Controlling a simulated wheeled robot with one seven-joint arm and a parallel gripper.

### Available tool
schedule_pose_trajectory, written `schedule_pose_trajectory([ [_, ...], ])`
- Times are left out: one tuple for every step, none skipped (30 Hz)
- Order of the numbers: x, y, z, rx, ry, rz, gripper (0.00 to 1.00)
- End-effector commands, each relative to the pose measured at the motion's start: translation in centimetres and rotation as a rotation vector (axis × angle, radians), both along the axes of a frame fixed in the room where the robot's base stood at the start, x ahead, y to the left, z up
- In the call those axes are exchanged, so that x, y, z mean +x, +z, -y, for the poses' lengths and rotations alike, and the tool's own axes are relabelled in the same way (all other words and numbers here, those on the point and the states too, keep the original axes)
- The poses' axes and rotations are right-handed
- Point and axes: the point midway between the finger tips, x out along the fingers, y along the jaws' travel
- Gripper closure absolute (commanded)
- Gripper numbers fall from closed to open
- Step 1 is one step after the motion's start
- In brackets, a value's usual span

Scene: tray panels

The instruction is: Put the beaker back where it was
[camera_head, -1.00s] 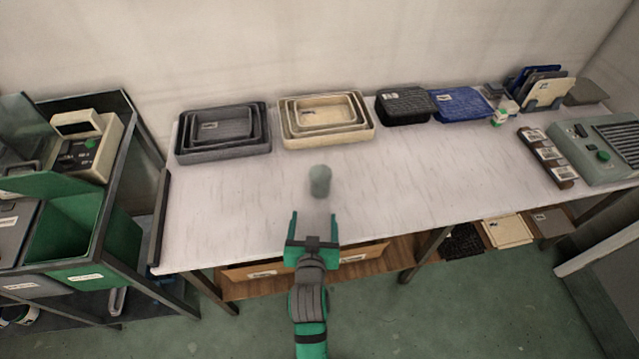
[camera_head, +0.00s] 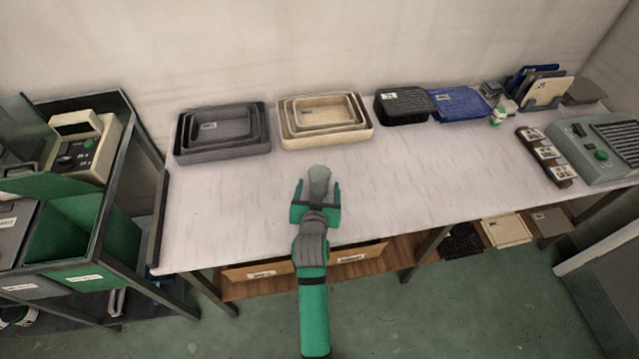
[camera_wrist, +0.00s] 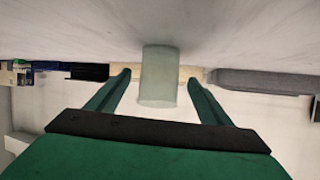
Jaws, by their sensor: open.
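The beaker (camera_head: 319,181) is a grey-green translucent cylinder on the white table (camera_head: 420,185), near its middle left. My gripper (camera_head: 318,188) is open, with its green fingers on either side of the beaker in the head view. In the wrist view the beaker (camera_wrist: 158,76) appears between the two open fingers (camera_wrist: 160,88), with gaps on both sides. The picture there is upside down, with the table surface at the top. The lower part of the beaker is partly hidden by my gripper in the head view.
Nested grey trays (camera_head: 180,151) and nested cream trays (camera_head: 290,141) stand at the back of the table. A black tray (camera_head: 404,118) and a blue tray (camera_head: 460,104) are further right. A grey-green device (camera_head: 592,150) stands at the right end. The table between is clear.

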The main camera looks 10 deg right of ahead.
Motion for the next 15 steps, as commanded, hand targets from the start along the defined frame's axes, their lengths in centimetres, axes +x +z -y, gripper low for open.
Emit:
schedule_pose_trajectory([
  [0.8,-0.2,0.3,-0.001,-0.001,0.001,0.27],
  [1.2,-0.4,0.4,-0.001,-0.001,0.001,0.27],
  [1.7,-0.5,0.5,-0.001,-0.001,0.001,0.27],
  [2.1,-0.7,0.6,0.0,-0.001,0.0,0.27],
  [2.4,-0.8,0.7,-0.001,-0.001,0.001,0.27],
  [2.8,-1.0,0.8,0.0,-0.001,0.0,0.27],
  [3.0,-1.1,0.8,0.0,-0.001,0.0,0.27],
  [3.1,-1.2,0.8,0.0,-0.001,0.0,0.27],
  [3.3,-1.3,0.9,0.0,-0.001,0.0,0.27],
  [3.4,-1.3,0.9,-0.001,-0.001,0.001,0.27],
  [3.4,-1.3,0.9,-0.001,-0.001,0.001,0.27],
  [3.5,-1.3,0.9,0.0,-0.001,0.001,0.27],
  [3.4,-1.3,0.9,0.0,-0.001,0.001,0.27],
  [3.4,-1.3,0.9,0.0,-0.001,0.001,0.27],
  [3.4,-1.3,0.9,0.0,-0.001,0.001,0.27],
])
